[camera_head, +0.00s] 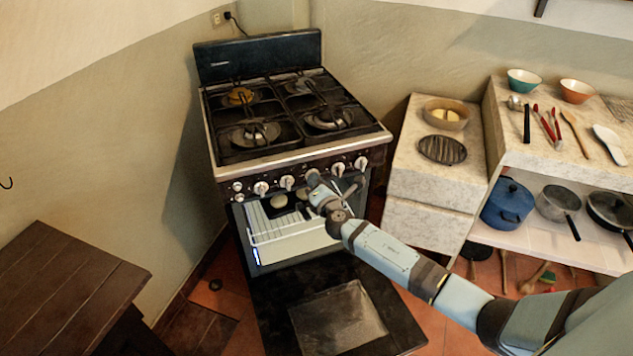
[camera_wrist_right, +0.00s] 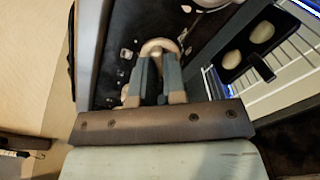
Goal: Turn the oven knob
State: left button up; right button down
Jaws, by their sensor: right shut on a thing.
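The oven (camera_head: 300,158) stands in the corner with a row of pale knobs along its front panel. My right gripper (camera_head: 315,181) reaches the panel from the lower right and covers part of one knob near the middle of the row. In the right wrist view, my right gripper (camera_wrist_right: 158,75) is shut on a pale oven knob (camera_wrist_right: 158,46), with its fingers on either side. Other knobs (camera_head: 287,182) show beside it. The held knob's exact angle cannot be told. My left gripper is out of view.
The oven door (camera_head: 270,300) hangs open below the panel, showing a rack and pale round items (camera_head: 279,201) inside. A stone counter (camera_head: 440,180) stands at the right, with bowls, utensils and pots beyond. A wooden table (camera_head: 60,290) is at the left.

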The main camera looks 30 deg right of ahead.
dwell(0.3)
jog(key=c, duration=1.2)
grip_release()
jog(key=shift+s, duration=0.15)
jog(key=s, duration=0.4)
jog(key=s+a, duration=0.1)
jog(key=s, duration=0.8)
jog(key=shift+s+a, duration=0.25)
jog(key=shift+a, duration=0.15)
